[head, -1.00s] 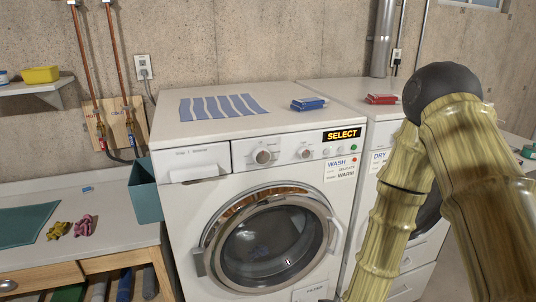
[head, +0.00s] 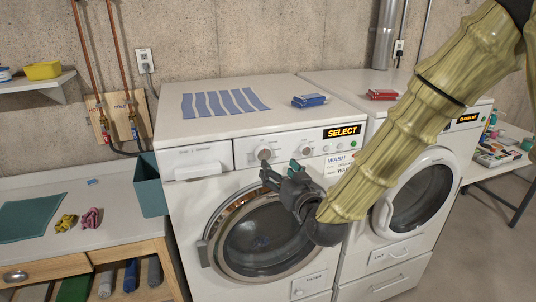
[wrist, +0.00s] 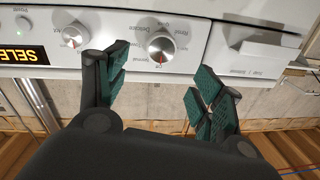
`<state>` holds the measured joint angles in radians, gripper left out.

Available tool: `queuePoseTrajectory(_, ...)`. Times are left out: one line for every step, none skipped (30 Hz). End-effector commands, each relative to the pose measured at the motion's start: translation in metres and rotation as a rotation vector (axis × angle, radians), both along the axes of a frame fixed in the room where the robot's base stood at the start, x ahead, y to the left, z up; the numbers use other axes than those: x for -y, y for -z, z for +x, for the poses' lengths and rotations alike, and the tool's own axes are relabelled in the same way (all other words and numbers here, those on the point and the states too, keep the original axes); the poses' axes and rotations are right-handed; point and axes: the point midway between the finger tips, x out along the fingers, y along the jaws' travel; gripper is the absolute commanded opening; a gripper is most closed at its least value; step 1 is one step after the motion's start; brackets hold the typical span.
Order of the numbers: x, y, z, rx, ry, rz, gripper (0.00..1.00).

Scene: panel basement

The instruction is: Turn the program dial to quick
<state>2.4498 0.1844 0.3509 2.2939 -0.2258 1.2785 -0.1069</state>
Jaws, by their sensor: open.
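The washing machine (head: 190,215) stands in front of me with a display reading SELECT (head: 343,131). Its program dial (head: 264,153) is a round pale knob at the left of the control panel. In the wrist view the program dial (wrist: 161,46) appears upside down, ringed by labels such as Delicate and Normal; a red mark shows on its lower side near Off. A second dial (wrist: 75,36) sits to its left there. My gripper (head: 282,171) is open and empty, just below and in front of the panel. In the wrist view its green-padded fingers (wrist: 160,76) straddle the program dial's line, apart from it.
The detergent drawer (head: 197,162) is left of the dials. A striped cloth (head: 225,102) and blue box (head: 309,100) lie on the washer top. A dryer (head: 415,220) stands right; a counter with a teal bin (head: 150,185) is left.

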Motion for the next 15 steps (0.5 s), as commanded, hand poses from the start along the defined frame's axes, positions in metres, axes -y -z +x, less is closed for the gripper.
queuePoseTrajectory(-0.004,-0.003,0.008,-0.001,0.000,0.000,0.67)
queuePoseTrajectory(-0.006,-0.004,0.013,-0.001,0.000,-0.001,0.67)
queuePoseTrajectory(-0.008,-0.004,0.018,-0.001,0.000,-0.001,0.67)
queuePoseTrajectory(-0.010,-0.004,0.023,-0.001,0.000,-0.001,0.67)
queuePoseTrajectory(-0.012,-0.003,0.027,-0.001,0.000,0.000,0.67)
queuePoseTrajectory(-0.015,-0.004,0.033,-0.001,0.000,0.000,0.67)
queuePoseTrajectory(-0.016,-0.004,0.038,-0.001,0.000,0.000,0.67)
queuePoseTrajectory(-0.018,-0.003,0.042,-0.002,0.000,-0.001,0.67)
queuePoseTrajectory(-0.021,-0.003,0.047,-0.002,-0.001,-0.001,0.67)
queuePoseTrajectory(-0.022,-0.003,0.051,-0.002,-0.001,-0.001,0.67)
queuePoseTrajectory(-0.024,-0.003,0.054,-0.002,-0.001,0.000,0.67)
queuePoseTrajectory(-0.026,-0.003,0.059,-0.002,-0.001,0.000,0.67)
queuePoseTrajectory(-0.027,-0.002,0.062,-0.001,-0.001,0.001,0.67)
queuePoseTrajectory(-0.028,-0.002,0.065,-0.002,-0.001,0.000,0.67)
queuePoseTrajectory(-0.029,-0.002,0.068,-0.001,-0.001,0.001,0.67)
